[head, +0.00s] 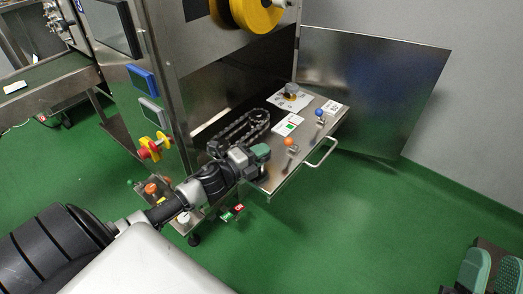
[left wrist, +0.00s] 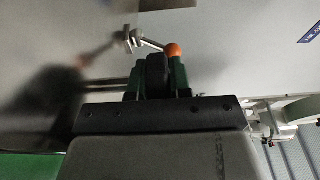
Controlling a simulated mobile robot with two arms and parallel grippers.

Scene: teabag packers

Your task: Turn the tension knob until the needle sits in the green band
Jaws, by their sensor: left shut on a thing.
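My left gripper (head: 259,154) reaches over the near left corner of a pulled-out steel shelf (head: 276,178). In the left wrist view its green fingers (left wrist: 156,78) are shut on a dark, round-edged knob (left wrist: 157,70). In the head view the gripper hides this knob. A small white card (head: 288,124) with green and red marks lies on the shelf, but I cannot make out a needle. A grey knob (head: 291,89) stands on a white plate at the back of the shelf. My right gripper (head: 490,272) is open and empty at the lower right.
An orange-tipped lever (head: 289,142) stands close to my left gripper, with a blue-tipped one (head: 319,112) further right. A chain loop (head: 240,131) lies behind the gripper. A handle (head: 322,154) sticks out in front. An open steel door (head: 372,90) bounds the right.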

